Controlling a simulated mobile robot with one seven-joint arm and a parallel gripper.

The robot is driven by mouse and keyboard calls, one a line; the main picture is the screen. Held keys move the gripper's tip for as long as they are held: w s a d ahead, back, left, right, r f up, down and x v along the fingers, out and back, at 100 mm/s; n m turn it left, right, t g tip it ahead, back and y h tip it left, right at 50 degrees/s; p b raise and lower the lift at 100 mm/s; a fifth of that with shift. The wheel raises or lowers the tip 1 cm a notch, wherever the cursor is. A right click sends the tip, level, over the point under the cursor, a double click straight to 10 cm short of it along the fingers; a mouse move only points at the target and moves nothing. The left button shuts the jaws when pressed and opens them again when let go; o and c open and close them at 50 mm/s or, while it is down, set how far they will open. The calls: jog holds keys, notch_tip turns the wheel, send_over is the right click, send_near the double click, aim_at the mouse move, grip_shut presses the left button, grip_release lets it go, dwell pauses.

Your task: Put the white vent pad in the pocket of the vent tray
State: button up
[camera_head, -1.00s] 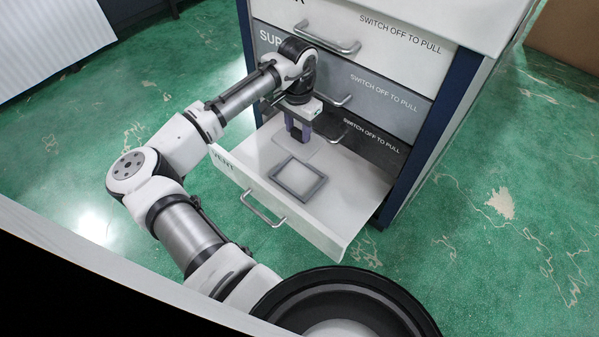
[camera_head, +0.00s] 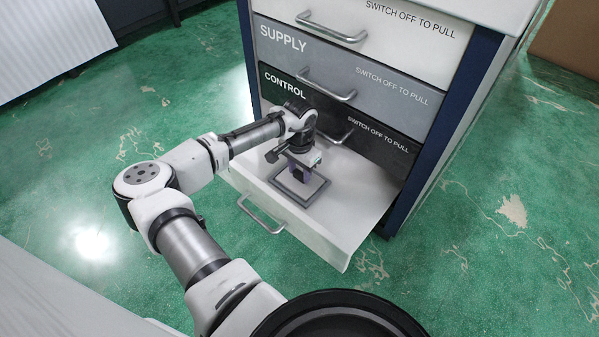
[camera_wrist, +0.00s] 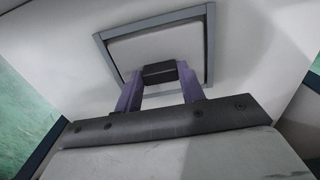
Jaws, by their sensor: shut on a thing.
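The white vent pad (camera_wrist: 150,48) is a flat plate with a dark block (camera_wrist: 158,73) on it. My gripper (camera_wrist: 159,74) is shut on that block, with one purple finger on each side. In the wrist view the pad lies within the outline of the grey square frame of the vent tray (camera_wrist: 211,45), roughly lined up with it. I cannot tell whether the pad rests in the pocket or is slightly above it. In the head view my gripper (camera_head: 298,177) points down over the tray (camera_head: 286,195), and the wrist partly hides the far side.
The tray lies in an open white drawer (camera_head: 345,215) with a front handle (camera_head: 262,216). Closed drawers marked CONTROL (camera_head: 375,155) and SUPPLY (camera_head: 385,90) stand above and behind it. The drawer's right side is bare.

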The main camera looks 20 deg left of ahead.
aim_at(299, 173)
jog(key=o, duration=1)
jog(key=shift+c, duration=0.2)
notch_tip(299, 173, up, 12)
jog(key=p, duration=0.5)
jog(key=shift+p, duration=0.3)
jog(key=shift+r, duration=0.1)
